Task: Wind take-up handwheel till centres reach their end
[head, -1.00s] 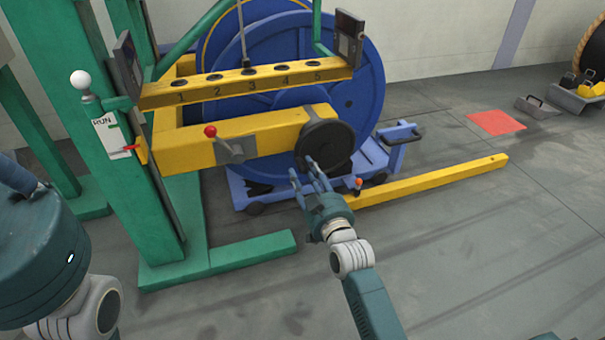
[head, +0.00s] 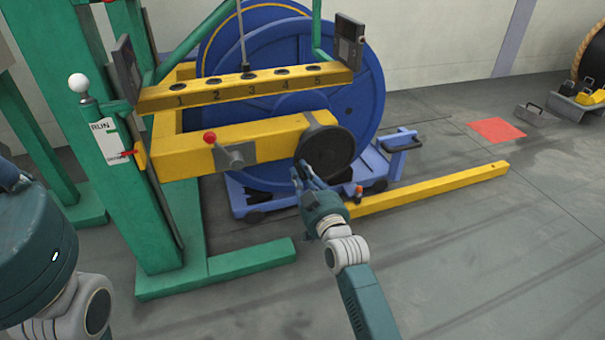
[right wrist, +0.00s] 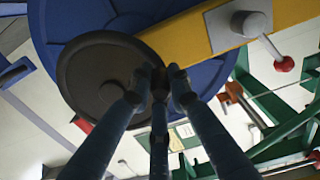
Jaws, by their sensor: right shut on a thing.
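The take-up handwheel (head: 333,150) is a dark grey disc on the right end of a yellow beam (head: 260,142). In the right wrist view the handwheel (right wrist: 95,75) fills the upper left. My right gripper (head: 302,173) is at the lower left of the handwheel's rim. In the right wrist view its fingers (right wrist: 160,82) are closed around a small dark part at the rim, mostly hidden by the fingertips. My left arm shows at the left edge, but its gripper is out of view. The centres cannot be made out.
A big blue reel (head: 365,90) stands behind the beam. A red-knobbed lever (head: 210,138) sits on the beam. A green post (head: 150,200) with a RUN plate (head: 106,138) stands left. A yellow bar (head: 440,188) lies on the floor; the floor to the right is mostly clear.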

